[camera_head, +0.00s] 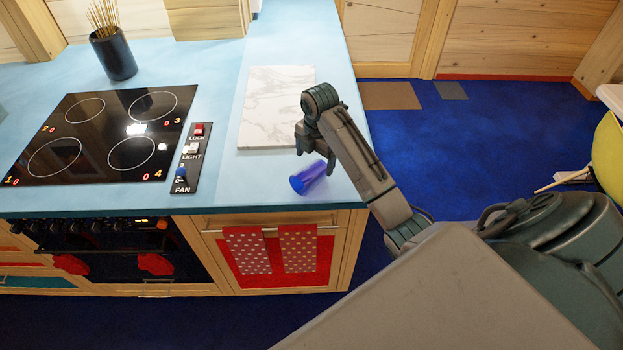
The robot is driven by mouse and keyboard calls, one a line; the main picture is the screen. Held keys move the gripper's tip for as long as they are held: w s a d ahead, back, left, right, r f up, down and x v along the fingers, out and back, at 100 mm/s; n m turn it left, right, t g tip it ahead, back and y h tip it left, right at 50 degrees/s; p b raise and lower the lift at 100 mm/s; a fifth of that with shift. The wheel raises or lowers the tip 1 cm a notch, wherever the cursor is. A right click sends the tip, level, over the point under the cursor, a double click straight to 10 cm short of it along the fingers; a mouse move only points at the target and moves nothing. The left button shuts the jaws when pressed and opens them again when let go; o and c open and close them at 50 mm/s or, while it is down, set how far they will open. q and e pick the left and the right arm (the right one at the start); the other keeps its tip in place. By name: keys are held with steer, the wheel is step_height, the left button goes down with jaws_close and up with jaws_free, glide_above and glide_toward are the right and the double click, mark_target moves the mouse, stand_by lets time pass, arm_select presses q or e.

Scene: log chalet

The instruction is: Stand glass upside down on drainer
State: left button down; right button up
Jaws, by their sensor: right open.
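A blue-purple translucent glass (307,178) lies on its side near the front edge of the light blue counter, its wider end toward the lower left. My right gripper (315,156) is open and points down just above and behind the glass, close to its far end. I cannot tell whether a finger touches the glass. I see no drainer that I can make out. My left gripper is not in view.
A white marble board (275,105) lies flat behind the glass. A black cooktop (95,135) and a control strip (190,160) are to the left, with a dark pot of sticks (114,56) behind. Dotted towels (297,248) hang below the counter edge.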

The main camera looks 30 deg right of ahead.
mark_target(312, 169)
steer(key=shift+f, duration=0.35)
steer(key=shift+w+f+p, duration=0.1)
steer(key=shift+f+p, duration=0.15)
steer(key=shift+p, duration=0.15)
steer(key=f, duration=0.1)
steer(key=f+p, duration=0.2)
steer(key=f, duration=0.1)
steer(key=shift+w+a+f, duration=0.1)
steer(key=shift+w+a, duration=0.1)
steer(key=shift+a, duration=0.1)
steer(key=shift+f, duration=0.3)
steer(key=shift+w, duration=0.1)
steer(key=c, duration=1.3)
steer(key=shift+o, duration=0.2)
steer(key=shift+r, duration=0.1)
